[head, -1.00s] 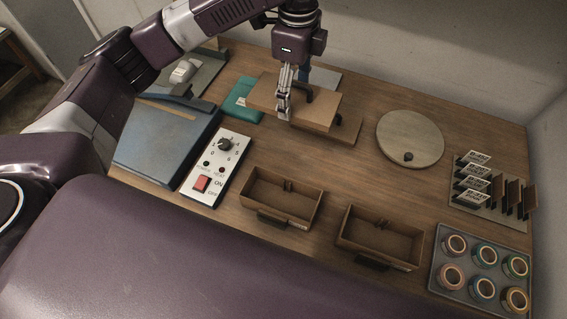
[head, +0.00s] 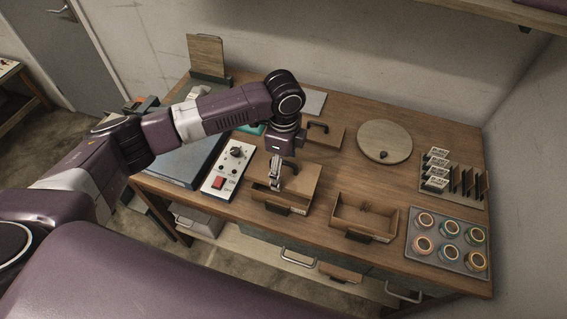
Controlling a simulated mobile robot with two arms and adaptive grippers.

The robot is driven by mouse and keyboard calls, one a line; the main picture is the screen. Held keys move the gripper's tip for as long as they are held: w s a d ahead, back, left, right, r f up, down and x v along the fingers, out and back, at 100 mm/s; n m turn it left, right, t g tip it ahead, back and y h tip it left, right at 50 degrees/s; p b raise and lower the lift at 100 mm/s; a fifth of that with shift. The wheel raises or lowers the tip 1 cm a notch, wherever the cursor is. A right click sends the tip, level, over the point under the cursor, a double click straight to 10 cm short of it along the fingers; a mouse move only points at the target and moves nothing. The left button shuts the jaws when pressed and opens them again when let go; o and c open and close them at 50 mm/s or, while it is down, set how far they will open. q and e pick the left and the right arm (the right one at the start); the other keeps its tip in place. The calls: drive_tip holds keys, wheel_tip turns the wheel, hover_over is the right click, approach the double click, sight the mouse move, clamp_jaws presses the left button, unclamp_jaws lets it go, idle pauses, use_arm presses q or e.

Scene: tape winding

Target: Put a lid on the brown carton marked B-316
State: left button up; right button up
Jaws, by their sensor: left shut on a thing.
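A brown lid (head: 299,178) with a dark handle is held in my left gripper (head: 274,186), which is shut on it. The lid is over the left brown carton (head: 284,209) and hides much of its opening; part of the front still shows. I cannot tell if lid and carton touch. The right brown carton (head: 372,235) stands open and empty beside it. The small labels on the cartons are too small to read, so I cannot tell which is B-316. A second brown lid (head: 327,140) with a handle lies farther back. My right gripper is not in view.
A control box (head: 221,182) with knob and red switch stands left of the cartons. A round wooden disc (head: 385,140) lies at the back right. A tape tray (head: 450,255) and a card rack (head: 455,195) fill the right side.

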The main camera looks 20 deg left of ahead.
use_arm(q)
drive_tip(key=shift+w+f, duration=0.1)
drive_tip(key=shift+f, duration=0.35)
drive_tip(key=shift+f+b, duration=0.25)
drive_tip(key=shift+b, duration=0.3)
drive_tip(key=f+b, duration=0.2)
drive_tip(key=shift+s+f+b, duration=0.2)
drive_tip(key=shift+b, duration=0.2)
wheel_tip(320, 180, down, 3)
drive_tip(key=shift+r+b, duration=0.15)
drive_tip(key=shift+b, duration=0.55)
drive_tip(key=shift+f, duration=0.25)
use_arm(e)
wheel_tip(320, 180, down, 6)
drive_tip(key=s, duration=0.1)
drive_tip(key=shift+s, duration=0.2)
use_arm(q)
drive_tip(key=shift+p, duration=0.85)
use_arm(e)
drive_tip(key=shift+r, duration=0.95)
